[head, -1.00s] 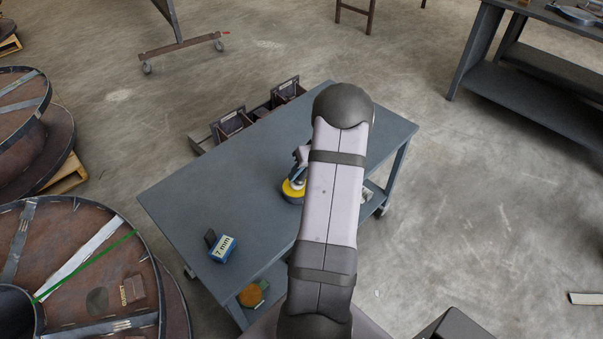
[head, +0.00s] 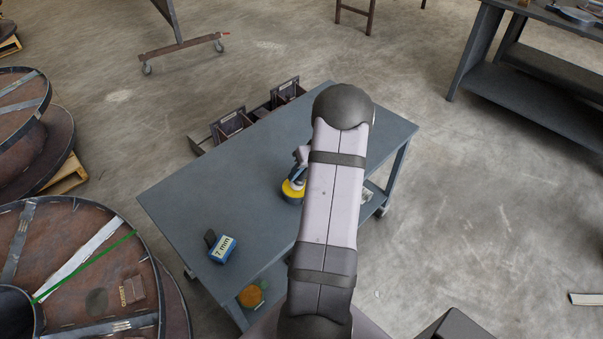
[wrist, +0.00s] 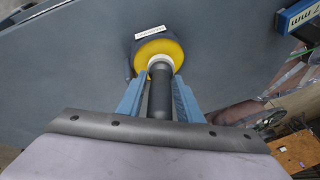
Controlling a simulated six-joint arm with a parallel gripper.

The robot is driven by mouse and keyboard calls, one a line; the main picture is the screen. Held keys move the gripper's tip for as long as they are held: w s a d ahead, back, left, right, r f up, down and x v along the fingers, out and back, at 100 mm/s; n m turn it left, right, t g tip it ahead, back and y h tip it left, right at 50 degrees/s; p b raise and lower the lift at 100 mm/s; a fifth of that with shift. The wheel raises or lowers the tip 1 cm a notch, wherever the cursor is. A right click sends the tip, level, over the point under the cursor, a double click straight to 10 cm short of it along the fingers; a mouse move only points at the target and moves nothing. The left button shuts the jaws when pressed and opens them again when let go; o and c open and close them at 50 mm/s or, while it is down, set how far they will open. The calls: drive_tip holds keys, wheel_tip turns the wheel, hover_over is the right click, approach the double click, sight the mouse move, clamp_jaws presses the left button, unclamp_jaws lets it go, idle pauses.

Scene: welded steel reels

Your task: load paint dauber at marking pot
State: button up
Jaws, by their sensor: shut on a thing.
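The marking pot, with a yellow top (head: 292,191) and a dark body, stands on the blue-grey table; my arm partly hides it in the head view. In the wrist view its yellow top (wrist: 170,47) lies straight ahead, with a small white label beside it. My gripper (wrist: 160,82) has its blue fingers shut on the dark handle of the paint dauber (wrist: 160,98). The dauber's pale collar is at the middle of the yellow top, and its tip is hidden there. I cannot tell how deep the tip sits.
A blue block marked 7 mm (head: 222,248) sits at the table's near left. Dark bins (head: 229,123) stand along the table's far left edge. A large brown reel (head: 80,275) is at the lower left. The table (head: 205,195) is clear between block and pot.

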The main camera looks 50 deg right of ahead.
sight(302, 177)
drive_tip(key=shift+r+p, duration=1.85)
drive_tip(key=shift+r, duration=1.65)
drive_tip(key=shift+d, duration=0.2)
drive_tip(key=shift+d+f+m, duration=0.1)
drive_tip(key=shift+f+m, duration=0.1)
drive_tip(key=shift+m, duration=0.2)
drive_tip(key=shift+m+h, duration=0.4)
drive_tip(key=shift+m, duration=0.3)
drive_tip(key=s+a+f, duration=0.1)
drive_tip(key=a, duration=0.1)
drive_tip(key=s+a+f, duration=0.1)
drive_tip(key=s+f, duration=0.1)
drive_tip(key=shift+s+a, duration=0.2)
drive_tip(key=shift+a, duration=0.2)
drive_tip(key=w+a+r+n+y+p, duration=0.1)
drive_tip(key=a+r, duration=0.3)
drive_tip(key=a, duration=0.6)
drive_tip(key=w+a+r+n+y+p, duration=0.1)
drive_tip(key=w+a+r+n, duration=0.2)
drive_tip(key=a, duration=0.8)
drive_tip(key=w+a+r+n+g+y+p, duration=0.1)
drive_tip(key=w+a+r+n, duration=0.1)
drive_tip(key=a+r, duration=0.4)
drive_tip(key=a+n, duration=0.1)
drive_tip(key=a, duration=0.4)
drive_tip(key=shift+w+r+n, duration=0.3)
drive_tip(key=shift+w+r, duration=0.05)
drive_tip(key=shift+w, duration=0.05)
